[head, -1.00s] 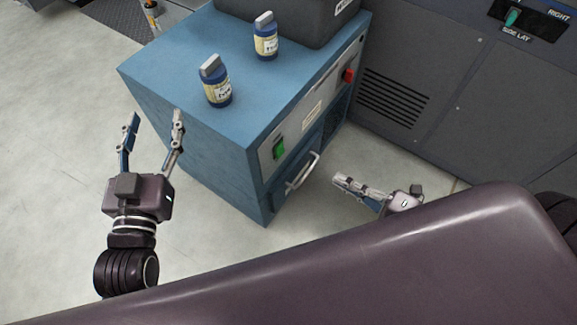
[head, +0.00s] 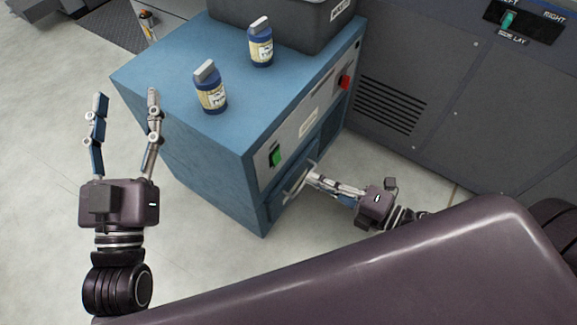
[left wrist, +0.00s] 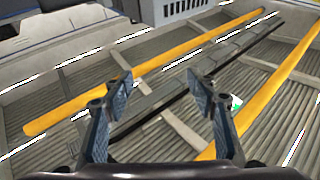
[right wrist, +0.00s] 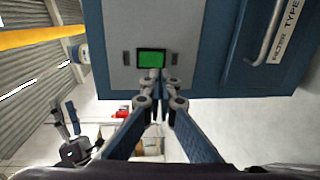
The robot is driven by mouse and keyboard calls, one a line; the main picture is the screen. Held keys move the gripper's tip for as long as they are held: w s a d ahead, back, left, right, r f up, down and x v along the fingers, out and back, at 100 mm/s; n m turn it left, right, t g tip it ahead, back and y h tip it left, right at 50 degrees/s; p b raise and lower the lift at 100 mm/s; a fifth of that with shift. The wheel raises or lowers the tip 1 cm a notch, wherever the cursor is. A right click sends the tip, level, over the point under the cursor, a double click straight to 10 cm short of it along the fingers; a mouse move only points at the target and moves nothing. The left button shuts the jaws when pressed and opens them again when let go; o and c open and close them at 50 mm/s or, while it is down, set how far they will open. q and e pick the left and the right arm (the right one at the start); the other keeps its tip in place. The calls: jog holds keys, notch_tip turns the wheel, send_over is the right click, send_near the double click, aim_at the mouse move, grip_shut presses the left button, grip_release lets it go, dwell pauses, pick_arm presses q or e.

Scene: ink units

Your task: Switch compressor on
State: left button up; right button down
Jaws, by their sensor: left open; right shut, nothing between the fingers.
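The blue compressor cabinet (head: 205,150) stands in the middle of the head view. Its front panel carries a green switch (head: 276,157), which also shows in the right wrist view (right wrist: 152,58), and a red switch (head: 345,81) further back. My right gripper (head: 311,178) is shut and empty, by the drawer handle (head: 292,187) in the head view. In the right wrist view its fingertips (right wrist: 155,78) point at the green switch and overlap its lower edge; I cannot tell whether they touch. My left gripper (head: 126,95) is open and empty, left of the cabinet.
Two blue bottles (head: 210,90) (head: 261,45) and a grey bin (head: 315,22) stand on the cabinet top. A grey machine (head: 450,110) with a vent stands on the right.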

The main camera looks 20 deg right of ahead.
aim_at(279, 161)
jog(key=b+x, duration=0.1)
jog(key=x, duration=0.7)
jog(key=shift+w, duration=0.1)
pick_arm(q)
jog(key=s+r+t+h, duration=0.1)
jog(key=s+r+t, duration=0.3)
jog(key=r, duration=0.2)
jog(key=shift+a+r, duration=0.15)
jog(key=shift+r, duration=0.15)
pick_arm(e)
jog(key=shift+a, duration=0.1)
